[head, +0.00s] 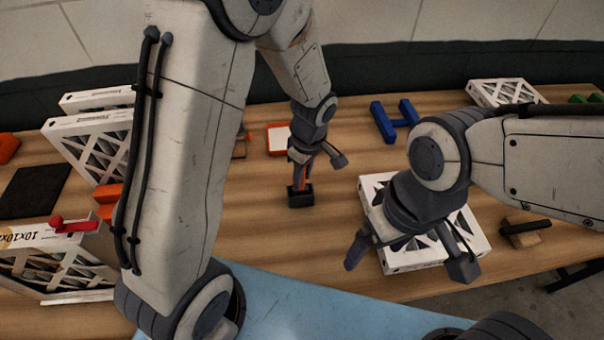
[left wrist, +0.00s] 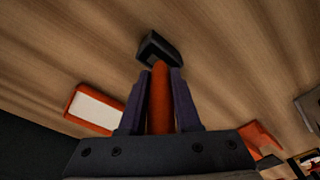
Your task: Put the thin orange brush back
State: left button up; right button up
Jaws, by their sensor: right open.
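The thin orange brush (head: 304,176) shows as a narrow orange handle pointing down to a black block (head: 300,197). I cannot tell if the block is the brush's head or a separate holder. My left gripper (head: 304,166) is around the handle. In the left wrist view the orange handle (left wrist: 160,97) lies between both dark fingers, which press close on its sides, and the black block (left wrist: 158,48) is beyond the fingertips. My right gripper (head: 408,262) is open, over a white boxed filter (head: 402,262), with nothing seen between its fingers.
An orange-rimmed white item (head: 278,139) lies behind the brush. A blue H-shaped piece (head: 395,122) lies further right. Boxed filters (head: 90,148) stand at left, near a black mat (head: 33,191). A wooden-headed tool (head: 522,233) lies at right. The table just right of the brush is clear.

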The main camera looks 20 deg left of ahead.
pick_arm(q)
jog(key=o, duration=0.4)
jog(key=shift+o, duration=0.2)
notch_tip(320, 180, up, 12)
jog(key=d, duration=0.1)
jog(key=s+d+m+h, duration=0.1)
jog(key=s+d+m, duration=0.2)
jog(key=s+m, duration=0.7)
jog(key=s+d+m+h, duration=0.1)
jog(key=s+d+m, duration=0.2)
jog(key=s+m, duration=0.7)
jog(key=shift+s+d+m+g, duration=0.2)
jog(key=shift+s+m+g, duration=0.1)
jog(key=shift+m, duration=0.2)
jog(key=shift+r, duration=0.1)
